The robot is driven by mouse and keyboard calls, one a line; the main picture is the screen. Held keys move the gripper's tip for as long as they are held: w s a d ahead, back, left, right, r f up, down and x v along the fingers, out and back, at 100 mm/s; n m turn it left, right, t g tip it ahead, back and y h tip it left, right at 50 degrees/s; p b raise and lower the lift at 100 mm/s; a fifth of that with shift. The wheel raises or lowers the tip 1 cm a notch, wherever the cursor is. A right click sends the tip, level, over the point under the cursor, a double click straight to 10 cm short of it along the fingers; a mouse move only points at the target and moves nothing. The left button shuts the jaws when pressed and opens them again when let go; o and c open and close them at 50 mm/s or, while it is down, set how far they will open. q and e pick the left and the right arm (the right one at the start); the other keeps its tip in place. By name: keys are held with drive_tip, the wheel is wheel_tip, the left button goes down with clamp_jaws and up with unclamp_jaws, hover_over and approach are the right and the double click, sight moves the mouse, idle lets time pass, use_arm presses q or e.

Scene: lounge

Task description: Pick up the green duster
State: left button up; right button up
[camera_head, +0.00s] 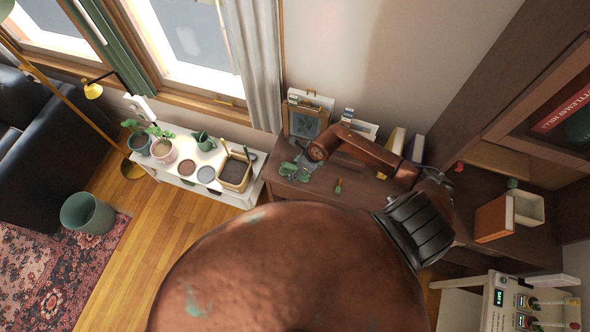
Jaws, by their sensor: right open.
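A small item with a green part and an orange-brown end (338,186) lies on the dark wooden desk (350,203). It may be the green duster, but it is too small to be sure. My right gripper (296,171) is open, low over the left part of the desk, to the left of this item and apart from it. Whether anything lies between its fingers cannot be told. My left gripper is not in view.
A framed board (306,122) stands at the desk's back, with books (396,140) to its right. An open box (510,213) is at the right. A white cabinet (222,192) with plants and pots adjoins the left. My own body hides the desk's front.

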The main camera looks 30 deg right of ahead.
sight(293, 166)
drive_tip(key=shift+c, duration=0.7)
drive_tip(key=c, duration=1.1)
drive_tip(key=shift+r, duration=0.15)
drive_tip(key=shift+r, duration=0.25)
wheel_tip(293, 166, up, 3)
drive_tip(key=p, duration=0.3)
drive_tip(key=shift+s+r, duration=0.1)
drive_tip(key=shift+s+a+r+p, duration=0.2)
drive_tip(key=shift+s+r+p, duration=1.5)
drive_tip(key=shift+s, duration=0.6)
drive_tip(key=shift+s+a+r+p, duration=0.15)
drive_tip(key=shift+s+r+p, duration=1.2)
drive_tip(key=shift+s+p, duration=0.85)
drive_tip(key=shift+s+a+r+p, duration=0.2)
drive_tip(key=shift+s+r+p, duration=1.4)
drive_tip(key=shift+s, duration=0.8)
